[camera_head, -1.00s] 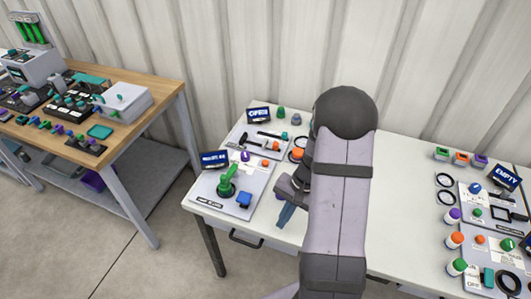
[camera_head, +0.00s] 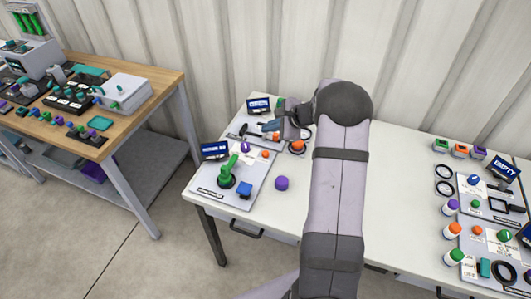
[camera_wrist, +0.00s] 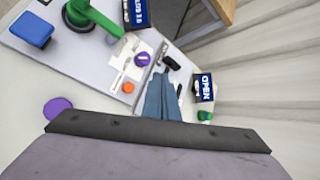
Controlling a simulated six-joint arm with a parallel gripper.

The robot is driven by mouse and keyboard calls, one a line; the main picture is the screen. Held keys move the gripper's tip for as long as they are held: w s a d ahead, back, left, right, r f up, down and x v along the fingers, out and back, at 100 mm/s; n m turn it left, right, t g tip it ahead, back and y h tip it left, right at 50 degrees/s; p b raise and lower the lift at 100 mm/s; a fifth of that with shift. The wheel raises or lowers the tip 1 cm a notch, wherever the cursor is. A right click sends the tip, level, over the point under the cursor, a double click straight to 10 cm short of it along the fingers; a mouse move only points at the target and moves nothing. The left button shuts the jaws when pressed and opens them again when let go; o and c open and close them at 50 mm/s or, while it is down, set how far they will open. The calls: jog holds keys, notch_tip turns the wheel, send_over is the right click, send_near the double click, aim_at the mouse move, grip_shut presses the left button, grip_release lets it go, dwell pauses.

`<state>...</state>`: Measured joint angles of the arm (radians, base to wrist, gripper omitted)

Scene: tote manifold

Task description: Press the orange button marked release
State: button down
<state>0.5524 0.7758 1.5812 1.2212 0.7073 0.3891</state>
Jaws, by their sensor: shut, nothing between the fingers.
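An orange button (camera_head: 265,154) sits on the front left panel, beside a purple knob (camera_head: 245,147). In the wrist view an orange button (camera_wrist: 128,87) also shows near a purple knob (camera_wrist: 142,59), left of the fingers. A second small orange piece (camera_head: 276,141) and a larger orange one (camera_head: 297,146) stand farther back, near my gripper. I cannot read which is marked release. My gripper (camera_head: 268,126) is shut and empty, over the back left panel. In the wrist view its blue fingers (camera_wrist: 159,82) are together, apart from the orange button.
A green lever (camera_head: 230,172) stands on the front panel beside a blue block (camera_head: 244,190). A screen reading OPEN (camera_head: 259,106) stands behind the back panel. A purple ball (camera_head: 282,183) lies on the white table. More panels and orange-topped pieces (camera_head: 452,230) are at right.

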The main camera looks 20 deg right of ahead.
jog(key=shift+f, duration=0.1)
dwell(0.3)
jog(key=b, duration=0.6)
send_over(268, 154)
notch_tip(268, 154, down, 8)
jog(key=shift+r, duration=0.1)
jog(key=shift+f+b, duration=0.3)
jog(key=shift+f, duration=0.15)
jog(key=shift+s+f, duration=0.1)
jog(key=shift+f, duration=0.1)
dwell(1.5)
jog(key=shift+f+b, duration=0.25)
jog(key=shift+b, duration=0.3)
jog(key=shift+f+b, duration=0.5)
dwell(0.7)
jog(key=shift+r, duration=0.2)
jog(key=shift+r+p, duration=0.6)
jog(key=shift+r, duration=0.15)
